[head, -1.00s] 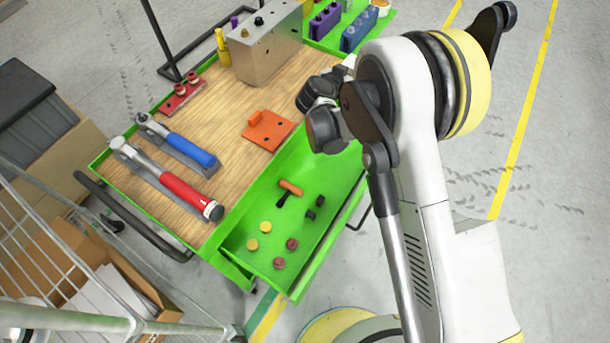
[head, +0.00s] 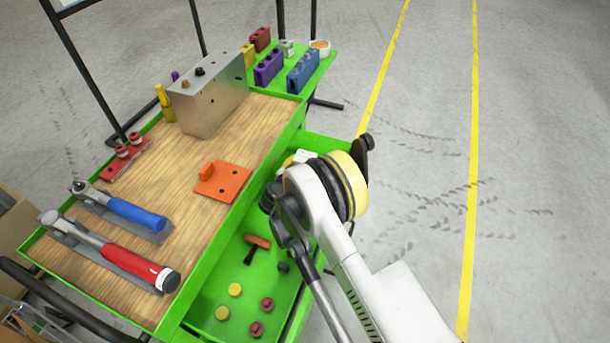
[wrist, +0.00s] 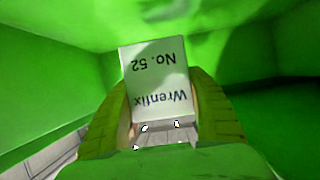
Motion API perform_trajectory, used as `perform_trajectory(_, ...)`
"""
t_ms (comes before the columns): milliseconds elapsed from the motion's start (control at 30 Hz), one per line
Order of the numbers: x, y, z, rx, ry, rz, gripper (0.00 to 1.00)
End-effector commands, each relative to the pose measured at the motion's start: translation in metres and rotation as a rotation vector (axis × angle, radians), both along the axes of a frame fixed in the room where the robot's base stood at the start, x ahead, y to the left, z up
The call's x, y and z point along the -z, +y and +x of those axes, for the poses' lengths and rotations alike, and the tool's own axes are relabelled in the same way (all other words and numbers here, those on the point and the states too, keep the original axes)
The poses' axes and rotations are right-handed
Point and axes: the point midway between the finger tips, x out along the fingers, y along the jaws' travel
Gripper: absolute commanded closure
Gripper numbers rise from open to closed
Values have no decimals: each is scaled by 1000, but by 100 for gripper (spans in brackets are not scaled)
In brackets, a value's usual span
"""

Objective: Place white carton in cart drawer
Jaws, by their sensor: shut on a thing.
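The white carton (wrist: 157,78), printed "Wrenfix No. 52", sits between the two fingers of my gripper (wrist: 160,112) in the wrist view. My gripper is shut on it. Green walls of the cart drawer (wrist: 50,85) surround the carton in that view; I cannot tell whether it touches the drawer floor. In the head view the green drawer (head: 222,268) is pulled out on the cart's right side. My arm reaches over its far part and hides the gripper's fingers there.
The drawer's near part holds an orange-handled tool (head: 257,241), yellow caps (head: 235,289) and dark red knobs (head: 257,329).

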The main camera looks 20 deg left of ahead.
Motion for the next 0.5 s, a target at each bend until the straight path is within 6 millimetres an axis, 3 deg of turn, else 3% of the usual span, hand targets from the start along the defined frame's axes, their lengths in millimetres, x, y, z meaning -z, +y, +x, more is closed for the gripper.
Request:
perform_trajectory(300, 42, 0, 0, 0, -1, 0, 80)
perform_trajectory(500, 41, 0, 0, 0, -1, 0, 80)
